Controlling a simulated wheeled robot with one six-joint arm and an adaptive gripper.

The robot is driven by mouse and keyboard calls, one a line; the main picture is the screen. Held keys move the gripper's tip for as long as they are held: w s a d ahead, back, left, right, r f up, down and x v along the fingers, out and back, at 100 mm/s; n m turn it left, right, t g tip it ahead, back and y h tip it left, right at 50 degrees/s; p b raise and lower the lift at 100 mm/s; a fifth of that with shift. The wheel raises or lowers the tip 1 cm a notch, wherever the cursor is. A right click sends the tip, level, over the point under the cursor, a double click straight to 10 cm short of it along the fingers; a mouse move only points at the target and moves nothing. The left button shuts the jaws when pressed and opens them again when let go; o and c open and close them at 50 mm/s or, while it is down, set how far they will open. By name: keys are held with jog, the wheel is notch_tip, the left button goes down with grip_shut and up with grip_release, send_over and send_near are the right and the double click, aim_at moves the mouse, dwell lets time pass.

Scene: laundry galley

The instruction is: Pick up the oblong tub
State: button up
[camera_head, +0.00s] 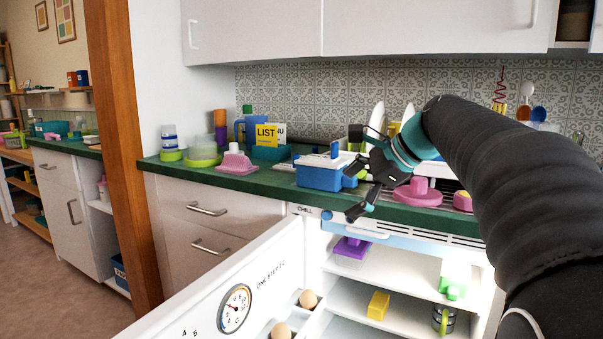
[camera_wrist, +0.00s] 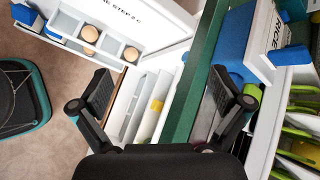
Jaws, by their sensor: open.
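No single item is clearly marked as the oblong tub. A pale tub with a bright green part (camera_head: 455,278) is further right on that shelf. A white-and-blue box (camera_head: 322,174) sits on the counter; a box lettered RICE (camera_wrist: 262,38) shows at upper right in the wrist view. My gripper (camera_head: 361,172) is open and empty, by the counter's front edge above the fridge. Its spread fingers (camera_wrist: 162,95) also show in the wrist view.
The fridge door (camera_head: 255,285) stands open at left, with eggs (camera_head: 308,299) in its rack. A yellow block (camera_head: 378,305) lies on the lower shelf. The green counter (camera_head: 262,183) holds a pink item (camera_head: 421,192) and several others. A dark basket-like object (camera_wrist: 22,98) stands on the floor.

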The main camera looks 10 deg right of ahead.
aim_at(336, 155)
jog(key=w+d+r+m+t+y, duration=0.1)
jog(key=w+d+r+m+y, duration=0.3)
jog(key=w+d+r+m, duration=0.45)
jog(key=shift+n, duration=0.75)
jog(key=x, duration=0.3)
jog(key=w+d+x, duration=0.1)
jog(key=x, duration=0.5)
jog(key=shift+w+d+f, duration=0.1)
jog(key=shift+w+f, duration=0.05)
jog(key=shift+w, duration=0.2)
jog(key=shift+x, duration=2.65)
jog(key=shift+s, duration=0.15)
jog(key=c, duration=1.4)
jog(key=shift+r, duration=2.05)
jog(key=v, duration=0.4)
jog(key=r+v, duration=0.1)
jog(key=v, duration=0.4)
jog(key=w+v, duration=0.1)
jog(key=v, duration=0.3)
jog(key=shift+s+d+r, duration=0.15)
jog(key=shift+r, duration=0.2)
